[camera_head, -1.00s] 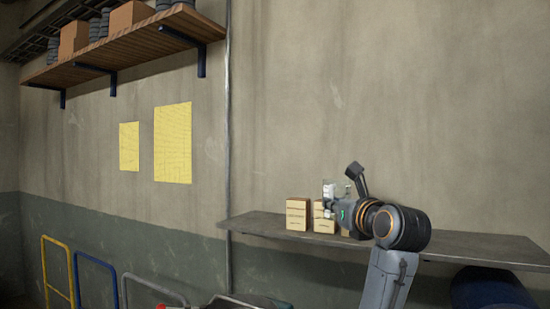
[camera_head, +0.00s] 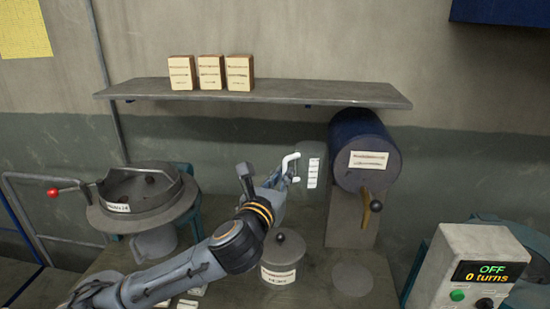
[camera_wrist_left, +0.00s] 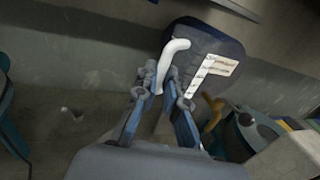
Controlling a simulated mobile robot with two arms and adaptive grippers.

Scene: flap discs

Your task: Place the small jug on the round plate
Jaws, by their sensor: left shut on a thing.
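The small jug looks clear, with a white handle (camera_head: 291,166) and a white marked strip (camera_head: 313,173); its body is hard to make out. My left gripper (camera_head: 280,178) is shut on the handle and holds the jug in the air, left of the blue drum. In the left wrist view the white handle (camera_wrist_left: 174,49) rises from between the fingers (camera_wrist_left: 165,88). The round plate (camera_head: 352,279) is a flat grey disc on the table, below and right of the jug, with nothing on it. My right gripper is out of view.
A dark blue drum (camera_head: 353,140) with a tap (camera_head: 372,205) stands behind the plate. A lidded pot (camera_head: 279,272) stands left of the plate. A round pan (camera_head: 140,200) is at left, a control box (camera_head: 470,265) at right. A shelf (camera_head: 300,93) with three boxes hangs above.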

